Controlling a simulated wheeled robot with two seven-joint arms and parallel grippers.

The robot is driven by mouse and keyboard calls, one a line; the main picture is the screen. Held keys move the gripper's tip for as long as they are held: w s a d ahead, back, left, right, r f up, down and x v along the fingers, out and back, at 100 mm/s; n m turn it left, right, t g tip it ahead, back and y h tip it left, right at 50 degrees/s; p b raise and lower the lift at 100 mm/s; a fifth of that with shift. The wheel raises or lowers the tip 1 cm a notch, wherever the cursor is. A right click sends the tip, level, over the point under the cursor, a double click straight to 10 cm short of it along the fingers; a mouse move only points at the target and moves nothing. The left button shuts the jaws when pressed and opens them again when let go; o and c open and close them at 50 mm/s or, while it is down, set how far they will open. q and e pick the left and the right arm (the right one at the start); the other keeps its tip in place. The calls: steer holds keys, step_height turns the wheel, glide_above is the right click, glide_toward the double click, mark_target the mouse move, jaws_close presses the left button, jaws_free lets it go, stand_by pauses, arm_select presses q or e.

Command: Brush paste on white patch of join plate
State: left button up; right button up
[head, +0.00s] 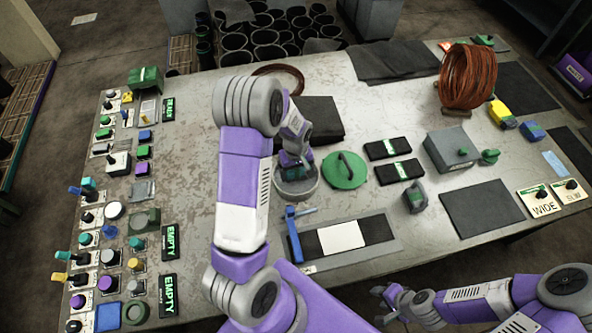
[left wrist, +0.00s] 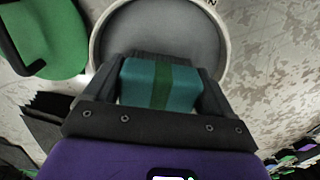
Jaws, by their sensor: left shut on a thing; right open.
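The join plate (head: 380,248) lies flat at the table's front, with a black strip and a white patch (head: 341,238) on it. My left gripper (head: 292,165) is over a round grey pot (head: 297,192). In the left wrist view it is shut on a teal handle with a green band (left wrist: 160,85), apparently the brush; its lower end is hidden. The pot's pale rim and grey inside (left wrist: 160,30) show beyond the handle. A green lid (head: 345,171) lies right of the pot. My right gripper (head: 385,295) is open and empty by the table's front edge.
A blue bar (head: 293,235) stands at the plate's left end. A grey handled block (head: 415,196) and two black cases (head: 388,148) lie to the right. Knobs and switches (head: 110,210) crowd the left side. A copper coil (head: 468,77) stands at the back right.

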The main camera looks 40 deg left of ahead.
arm_select(q)
steer(key=shift+s, duration=0.1)
steer(key=shift+r+p, duration=2.65)
steer(key=shift+r, duration=0.85)
steer(key=shift+f, duration=0.1)
steer(key=d+f+m+b, duration=0.1)
steer(key=d+m+b, duration=0.5)
steer(key=d+m, duration=0.5)
steer(key=d, duration=0.5)
steer(key=shift+f+b, duration=0.35)
steer(key=shift+f, duration=0.05)
steer(key=shift+d, duration=0.1)
